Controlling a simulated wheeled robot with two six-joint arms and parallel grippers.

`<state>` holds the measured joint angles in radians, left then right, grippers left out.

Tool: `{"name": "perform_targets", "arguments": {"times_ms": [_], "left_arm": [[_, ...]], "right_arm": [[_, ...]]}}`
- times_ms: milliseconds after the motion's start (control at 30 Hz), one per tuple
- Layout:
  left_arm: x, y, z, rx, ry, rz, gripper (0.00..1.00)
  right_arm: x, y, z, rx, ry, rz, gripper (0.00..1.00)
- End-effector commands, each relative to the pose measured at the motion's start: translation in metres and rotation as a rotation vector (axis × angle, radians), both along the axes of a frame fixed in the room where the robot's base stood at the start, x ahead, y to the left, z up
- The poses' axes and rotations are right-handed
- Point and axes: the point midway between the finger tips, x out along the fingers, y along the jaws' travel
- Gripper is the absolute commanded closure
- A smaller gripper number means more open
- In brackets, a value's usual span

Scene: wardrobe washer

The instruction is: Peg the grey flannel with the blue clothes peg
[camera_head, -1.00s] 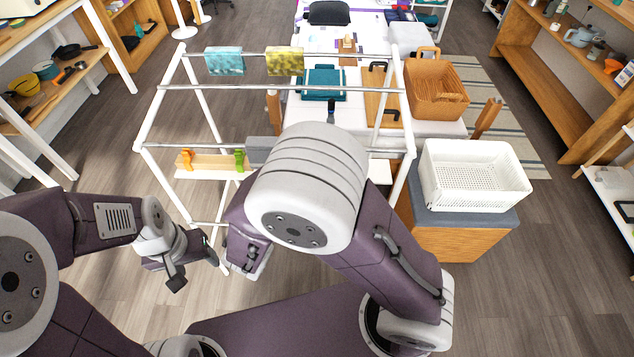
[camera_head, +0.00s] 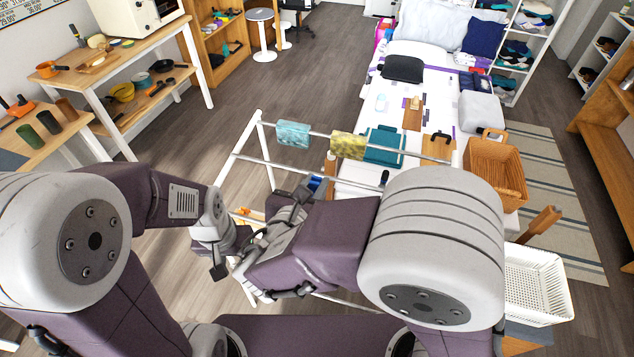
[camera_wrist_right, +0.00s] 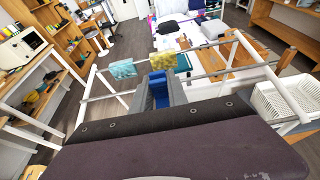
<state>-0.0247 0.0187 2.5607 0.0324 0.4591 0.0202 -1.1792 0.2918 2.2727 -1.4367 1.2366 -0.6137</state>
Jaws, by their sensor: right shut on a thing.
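My right gripper (camera_head: 308,188) is shut on the blue clothes peg (camera_head: 316,184), held up in front of the drying rack. The peg also shows between the grey fingers in the right wrist view (camera_wrist_right: 159,90). A blue patterned cloth (camera_head: 293,133) and a yellow patterned cloth (camera_head: 348,145) hang on the rack's far rail. I cannot make out the grey flannel now; my right arm covers much of the lower rack. My left gripper (camera_head: 236,256) is low at the left, its dark fingers apart, with nothing seen between them.
The white rack's posts and rails (camera_head: 240,155) stand close around my right gripper. A white basket (camera_head: 537,284) and a wicker basket (camera_head: 496,168) are at the right. An orange peg (camera_head: 250,214) shows low behind my arms. Floor is clear left of the rack.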

Motion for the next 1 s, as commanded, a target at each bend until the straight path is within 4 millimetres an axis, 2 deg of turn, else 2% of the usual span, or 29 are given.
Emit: {"name": "perform_targets", "arguments": {"times_ms": [167, 533, 1000], "left_arm": [[0.0, 0.0, -0.011, 0.0, -0.001, 0.0, 0.39], [0.0, 0.0, -0.048, 0.0, -0.001, 0.0, 0.39], [0.0, 0.0, -0.048, 0.0, -0.001, 0.0, 0.39]], "right_arm": [[0.0, 0.0, -0.014, -0.001, 0.0, 0.0, 1.0], [0.0, 0.0, -0.059, -0.001, 0.0, 0.0, 1.0], [0.0, 0.0, -0.06, 0.0, 0.0, 0.0, 1.0]]}}
